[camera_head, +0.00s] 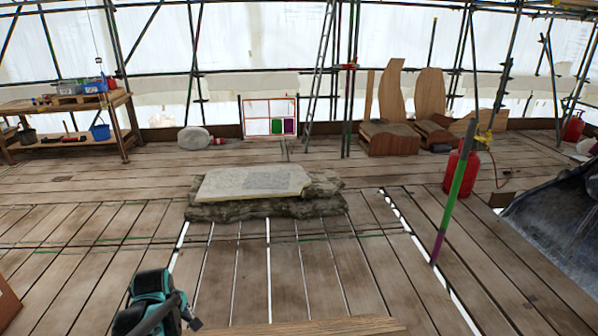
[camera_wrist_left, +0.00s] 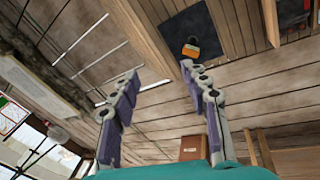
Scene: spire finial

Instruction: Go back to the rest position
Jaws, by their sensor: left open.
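My left arm, teal and black, comes in at the bottom left of the head view (camera_head: 152,303). In the left wrist view my left gripper (camera_wrist_left: 160,76) has its two grey and purple fingers spread wide apart. Nothing is between the fingers, and they touch nothing that I can see. Beyond them lie the plank floor and a wooden edge. My right gripper shows in neither view.
A pale stone slab (camera_head: 250,182) lies on a rough stone base mid-floor. A green and purple pole (camera_head: 455,188) stands to its right, near a red gas cylinder (camera_head: 461,170). A workbench (camera_head: 70,105) is at back left. An orange and black object (camera_wrist_left: 190,48) lies on a dark patch.

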